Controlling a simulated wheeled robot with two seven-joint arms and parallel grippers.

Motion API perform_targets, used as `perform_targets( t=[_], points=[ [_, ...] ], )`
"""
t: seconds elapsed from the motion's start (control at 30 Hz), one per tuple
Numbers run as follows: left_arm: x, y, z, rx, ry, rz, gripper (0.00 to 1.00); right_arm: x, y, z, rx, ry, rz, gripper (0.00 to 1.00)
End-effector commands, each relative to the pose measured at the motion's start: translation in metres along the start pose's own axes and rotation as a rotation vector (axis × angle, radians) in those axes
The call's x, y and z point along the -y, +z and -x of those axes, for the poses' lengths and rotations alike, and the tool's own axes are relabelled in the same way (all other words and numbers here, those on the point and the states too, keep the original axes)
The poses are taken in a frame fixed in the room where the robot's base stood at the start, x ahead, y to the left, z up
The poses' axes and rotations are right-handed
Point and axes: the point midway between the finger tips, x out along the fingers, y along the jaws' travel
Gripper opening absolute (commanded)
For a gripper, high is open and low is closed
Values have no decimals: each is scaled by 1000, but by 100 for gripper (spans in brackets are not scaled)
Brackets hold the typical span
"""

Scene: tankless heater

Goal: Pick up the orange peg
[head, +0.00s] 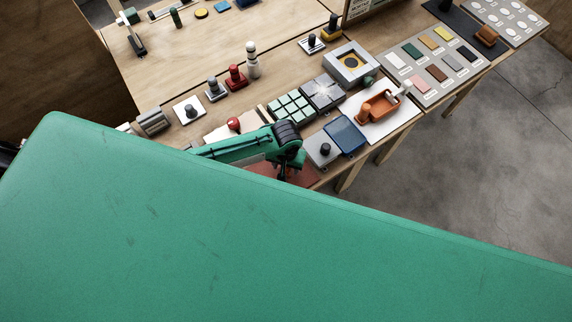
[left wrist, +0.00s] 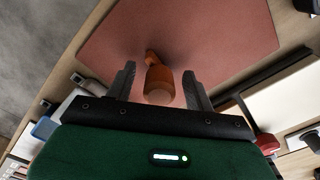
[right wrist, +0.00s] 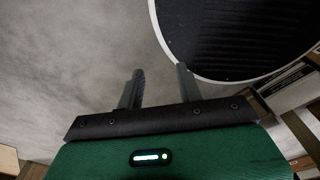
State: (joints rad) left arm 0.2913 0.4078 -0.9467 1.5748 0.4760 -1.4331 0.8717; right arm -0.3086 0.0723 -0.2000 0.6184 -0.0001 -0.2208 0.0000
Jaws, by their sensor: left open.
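The orange peg (left wrist: 160,82) shows in the left wrist view, on or just above a reddish-pink mat (left wrist: 215,35). Its rounded end faces the camera, with a narrower orange part beyond it. My left gripper (left wrist: 160,85) is open, with one finger on each side of the peg; I cannot tell whether either touches it. In the head view my left gripper (head: 286,168) is over the pink mat (head: 305,175) at the table's front edge, and the peg is hidden there. My right gripper (right wrist: 158,80) is open and empty above the grey floor.
A grey block with a black knob (head: 323,149) and a blue tray (head: 346,134) stand right of the left gripper. A green button grid (head: 291,106) and a red knob (head: 234,124) are behind it. A round black surface with a pale rim (right wrist: 235,35) is near my right gripper.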

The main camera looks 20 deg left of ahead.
Motion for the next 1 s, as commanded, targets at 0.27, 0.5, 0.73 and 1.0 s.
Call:
perform_targets(
  t=[0.27, 0.5, 0.73, 1.0],
  points=[
    [0, 0, 0, 1, 0, 0, 26, -9, -4, -1, -5, 9, 3, 36],
    [0, 0, 0, 1, 0, 0, 0, -12, -8, -1, -11, 12, 4, 36],
    [0, 0, 2, 0, 0, 0, 0, -11, -8, -1, -11, 12, 4, 36],
    [-1, 0, 29, -2, 3, -1, 0, -9, -8, -9, -11, 9, 3, 36]
  ],
)
